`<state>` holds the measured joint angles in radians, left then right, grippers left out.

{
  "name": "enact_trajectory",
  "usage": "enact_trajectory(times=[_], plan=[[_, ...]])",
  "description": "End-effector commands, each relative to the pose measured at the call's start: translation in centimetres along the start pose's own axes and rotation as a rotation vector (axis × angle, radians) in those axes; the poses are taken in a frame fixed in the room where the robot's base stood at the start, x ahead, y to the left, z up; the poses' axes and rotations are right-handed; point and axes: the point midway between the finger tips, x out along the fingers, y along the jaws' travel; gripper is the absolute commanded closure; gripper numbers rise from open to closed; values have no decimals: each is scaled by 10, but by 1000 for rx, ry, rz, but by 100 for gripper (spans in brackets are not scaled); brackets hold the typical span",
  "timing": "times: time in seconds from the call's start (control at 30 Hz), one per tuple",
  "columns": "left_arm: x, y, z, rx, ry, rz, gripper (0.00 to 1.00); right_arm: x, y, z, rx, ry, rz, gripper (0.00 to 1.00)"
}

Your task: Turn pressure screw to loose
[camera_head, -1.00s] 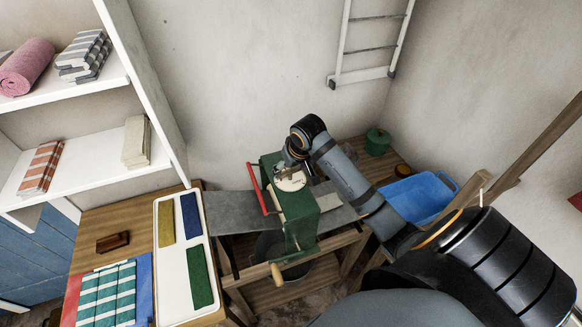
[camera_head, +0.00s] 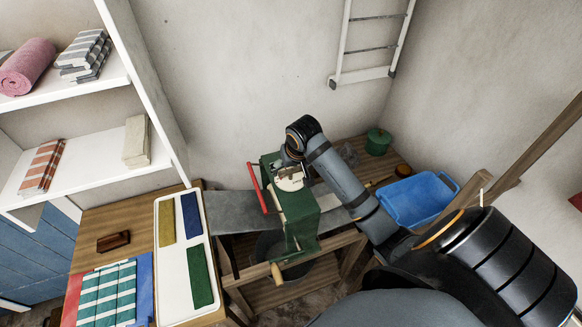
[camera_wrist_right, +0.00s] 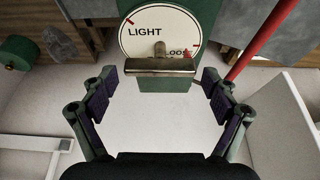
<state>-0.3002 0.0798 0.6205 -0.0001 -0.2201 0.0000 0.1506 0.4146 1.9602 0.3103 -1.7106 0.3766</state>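The green mangle (camera_head: 298,215) stands on a wooden stand, with a red bar along its left side. On its top is a white round dial (camera_wrist_right: 143,38) reading LIGHT and LOOSE, with red marks; it shows partly in the head view (camera_head: 290,182). The pressure screw's metal T-handle (camera_wrist_right: 160,67) stands in front of the dial, its crossbar lying level in the wrist view and its stem near LOOSE. My right gripper (camera_wrist_right: 159,84) is open, one finger off each end of the crossbar, touching neither. My left gripper is out of view.
A blue tub (camera_head: 418,199) and a green lidded pot (camera_head: 378,141) are right of the mangle. A table with a white tray (camera_head: 178,278) and folded striped cloths is at left. A ladder (camera_head: 362,76) hangs on the back wall.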

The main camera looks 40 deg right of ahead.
Motion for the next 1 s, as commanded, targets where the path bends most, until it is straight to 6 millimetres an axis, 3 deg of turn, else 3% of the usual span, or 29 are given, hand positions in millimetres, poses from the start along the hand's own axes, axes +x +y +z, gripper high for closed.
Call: enact_trajectory(times=[0.47,0.8,1.0], plan=[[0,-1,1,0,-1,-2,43,-8,0,0,-2,1,-1,2],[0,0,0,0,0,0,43,-85,1,-1,-4,5,2,2],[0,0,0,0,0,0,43,-114,1,0,-2,2,-1,2]])
